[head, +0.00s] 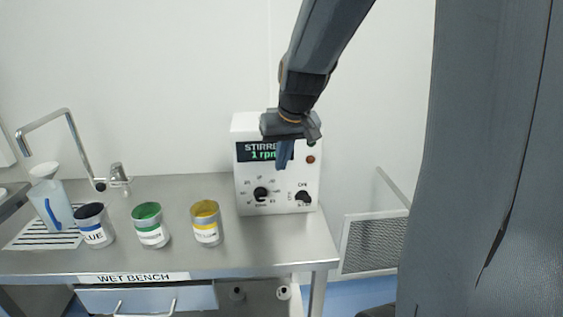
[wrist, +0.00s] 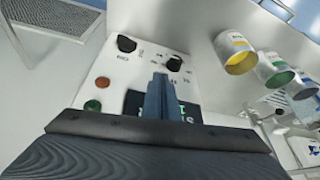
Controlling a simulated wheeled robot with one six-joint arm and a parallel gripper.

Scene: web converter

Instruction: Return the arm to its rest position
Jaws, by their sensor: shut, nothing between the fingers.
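My gripper (head: 285,155) hangs at the end of my arm in front of the upper right part of the white stirrer box (head: 277,201). Its fingers are together and hold nothing, and they also show closed in the wrist view (wrist: 159,88). The arm reaches down from the top of the head view. The box's display reads "STIRRE…" and "1 rpm", partly hidden by the gripper. Below the display are a black dial (head: 261,194) on the left and a black on/stop knob (head: 303,197) on the right. I cannot tell whether the fingers touch the panel.
Blue (head: 94,232), green (head: 151,233) and yellow (head: 207,229) labelled cans stand on the steel wet bench (head: 180,262). A faucet (head: 70,125) and a jug with a funnel (head: 50,205) are at the left. A mesh-panelled frame (head: 373,245) stands right of the bench.

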